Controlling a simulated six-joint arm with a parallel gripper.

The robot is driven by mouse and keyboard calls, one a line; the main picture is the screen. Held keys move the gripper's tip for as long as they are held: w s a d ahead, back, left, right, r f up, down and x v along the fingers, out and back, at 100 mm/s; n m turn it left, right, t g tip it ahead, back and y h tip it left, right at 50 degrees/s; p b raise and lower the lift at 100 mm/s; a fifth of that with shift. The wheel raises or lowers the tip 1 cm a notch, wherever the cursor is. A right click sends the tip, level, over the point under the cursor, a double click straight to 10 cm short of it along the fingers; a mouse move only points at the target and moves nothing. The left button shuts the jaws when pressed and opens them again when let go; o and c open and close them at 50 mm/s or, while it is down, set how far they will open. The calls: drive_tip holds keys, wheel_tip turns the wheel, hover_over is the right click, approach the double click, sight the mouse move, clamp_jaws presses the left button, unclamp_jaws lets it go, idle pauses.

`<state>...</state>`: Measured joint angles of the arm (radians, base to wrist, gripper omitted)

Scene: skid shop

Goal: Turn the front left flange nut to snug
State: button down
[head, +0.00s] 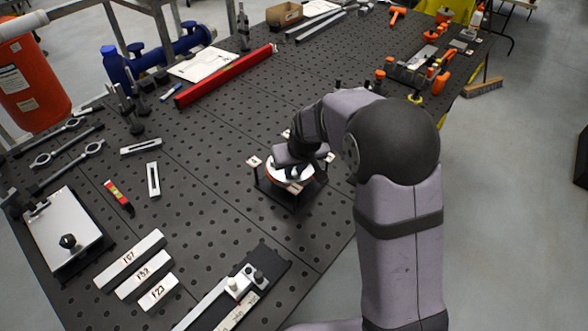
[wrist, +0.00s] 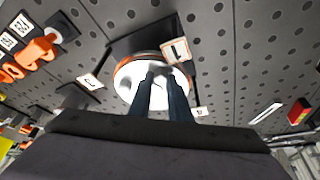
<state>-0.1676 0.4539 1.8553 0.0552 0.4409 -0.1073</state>
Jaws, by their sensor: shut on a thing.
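The flange (head: 305,178) has a round white face with an orange rim. It sits on a dark stand (head: 294,203) with small tags at its corners, in the middle of the head view. My gripper (head: 293,170) is over the flange, its fingers pointing down at the face. In the wrist view the flange face (wrist: 128,83) lies under my two dark fingertips (wrist: 158,72), which are close together and shut on a flange nut. The nut is hidden between them. A tag marked 1 (wrist: 177,50) stands just beyond the tips.
A red bar (head: 226,75) and a blue pipe part (head: 150,60) lie behind. Numbered white blocks (head: 142,278) and a dark fixture (head: 268,268) lie in front. A framed white plate (head: 62,230) is at left. The perforated table is clear just left of the stand.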

drive_tip(key=shift+a+f+m+h+b, duration=0.15)
drive_tip(key=shift+m+h+b, duration=0.45)
drive_tip(key=shift+m, duration=0.7)
drive_tip(key=m+b, duration=0.2)
drive_tip(key=b, duration=0.1)
drive_tip(key=shift+a+f+h, duration=0.1)
drive_tip(key=shift+h, duration=0.3)
drive_tip(key=m+b, duration=0.1)
drive_tip(key=m, duration=0.1)
drive_tip(key=m+h+b, duration=0.1)
drive_tip(key=m+b, duration=0.1)
drive_tip(key=m, duration=0.1)
drive_tip(key=shift+w+a+h, duration=0.15)
drive_tip(key=shift+h, duration=0.15)
drive_tip(key=m, duration=0.1)
drive_tip(key=m+g+h, duration=0.1)
drive_tip(key=m, duration=0.1)
drive_tip(key=shift+w+r+m+b, duration=0.1)
drive_tip(key=shift+r+m+b, duration=0.2)
drive_tip(key=shift+b, duration=0.05)
drive_tip(key=shift+w+a+r+m+g+h+p, duration=0.1)
drive_tip(key=shift+m+g+h+p, duration=0.5)
drive_tip(key=shift+m, duration=1)
